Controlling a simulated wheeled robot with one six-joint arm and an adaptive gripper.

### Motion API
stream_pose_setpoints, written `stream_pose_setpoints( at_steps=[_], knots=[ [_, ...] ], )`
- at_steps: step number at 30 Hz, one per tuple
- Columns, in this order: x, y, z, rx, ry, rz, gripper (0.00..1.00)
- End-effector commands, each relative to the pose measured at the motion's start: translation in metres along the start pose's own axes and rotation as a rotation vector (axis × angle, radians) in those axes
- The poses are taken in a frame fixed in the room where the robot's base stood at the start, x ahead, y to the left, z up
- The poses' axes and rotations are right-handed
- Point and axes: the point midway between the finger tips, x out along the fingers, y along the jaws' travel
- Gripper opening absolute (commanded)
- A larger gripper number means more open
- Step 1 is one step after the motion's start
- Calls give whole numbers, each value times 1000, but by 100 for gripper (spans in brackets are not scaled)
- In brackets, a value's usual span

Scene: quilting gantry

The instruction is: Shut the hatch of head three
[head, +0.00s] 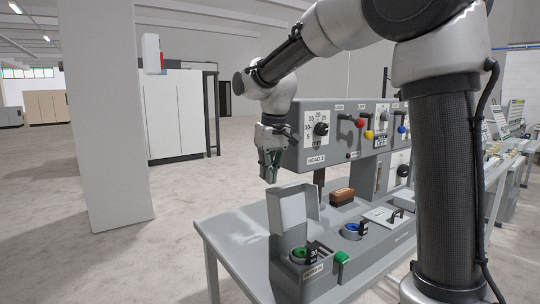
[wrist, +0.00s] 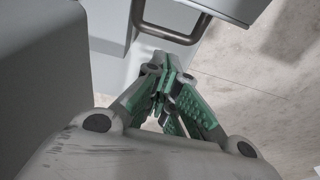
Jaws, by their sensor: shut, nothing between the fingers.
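The hatch (head: 293,208) is a grey lid standing open, upright at the back of its box on the grey bench. Below it the open bay shows a green round part (head: 301,253) and a dark latch-like part. The panel (head: 316,160) above carries a label that seems to read HEAD 3. My gripper (head: 270,177) points down, above and slightly left of the lid's top edge, apart from it in the head view. In the wrist view my gripper (wrist: 165,88) is shut and empty, just below a dark bar handle (wrist: 168,36) on a grey surface; contact is unclear.
A second bay with a blue round part (head: 353,230), a flat lid with a handle (head: 384,215) and a brown block (head: 342,196) lie further along. A white pillar (head: 106,110) stands left; the floor between is clear.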

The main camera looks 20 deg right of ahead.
Motion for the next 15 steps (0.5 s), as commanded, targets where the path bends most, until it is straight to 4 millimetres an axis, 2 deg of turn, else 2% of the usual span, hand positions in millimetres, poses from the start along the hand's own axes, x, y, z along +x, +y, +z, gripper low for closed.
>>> stream_pose_setpoints(
  at_steps=[6, 15],
  knots=[
    [-9, 0, 28, 0, 2, 0, 0],
    [-13, 0, 38, 0, 1, 0, 0]
  ],
)
